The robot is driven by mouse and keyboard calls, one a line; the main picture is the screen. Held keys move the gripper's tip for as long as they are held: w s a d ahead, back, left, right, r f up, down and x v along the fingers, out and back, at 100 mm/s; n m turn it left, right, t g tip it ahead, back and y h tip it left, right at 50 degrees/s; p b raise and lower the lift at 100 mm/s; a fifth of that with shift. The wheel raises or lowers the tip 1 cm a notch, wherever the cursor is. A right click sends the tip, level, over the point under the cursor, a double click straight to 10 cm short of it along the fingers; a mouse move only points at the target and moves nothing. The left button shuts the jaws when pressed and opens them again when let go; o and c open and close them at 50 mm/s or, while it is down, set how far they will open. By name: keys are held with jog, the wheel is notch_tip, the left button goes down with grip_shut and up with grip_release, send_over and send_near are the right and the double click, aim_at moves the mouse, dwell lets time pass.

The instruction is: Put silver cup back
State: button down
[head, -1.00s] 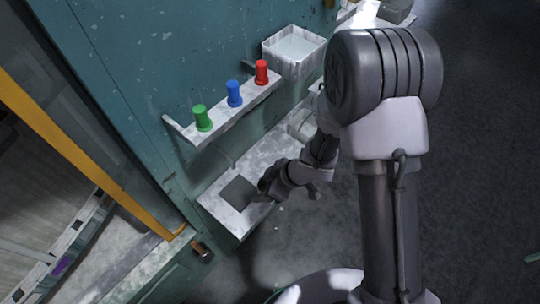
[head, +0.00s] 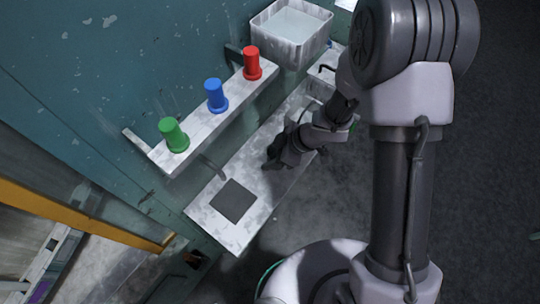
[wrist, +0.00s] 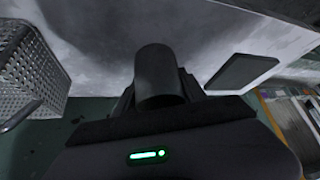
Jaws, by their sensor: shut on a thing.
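A dark grey, cylindrical cup (wrist: 160,75) stands out in the wrist view between the dark jaws of my gripper (wrist: 160,98). My gripper is shut on it; it looks like the silver cup, though shaded dark. In the head view my gripper (head: 273,160) is over the lower white counter, up and right of a dark square pad (head: 233,201). The cup is hard to make out there, dark against the gripper. The pad also shows in the wrist view (wrist: 242,70), right of the cup, and its visible top is bare.
Green (head: 174,135), blue (head: 216,96) and red (head: 252,63) cups stand in a row on the upper white shelf (head: 193,140). A white basin (head: 292,33) is behind. A perforated metal basket (wrist: 32,72) is at the left of the wrist view.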

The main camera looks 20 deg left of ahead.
jog(key=shift+w+f, duration=0.1)
jog(key=shift+f, duration=0.05)
jog(key=c, duration=0.6)
grip_release()
jog(key=shift+c, duration=0.2)
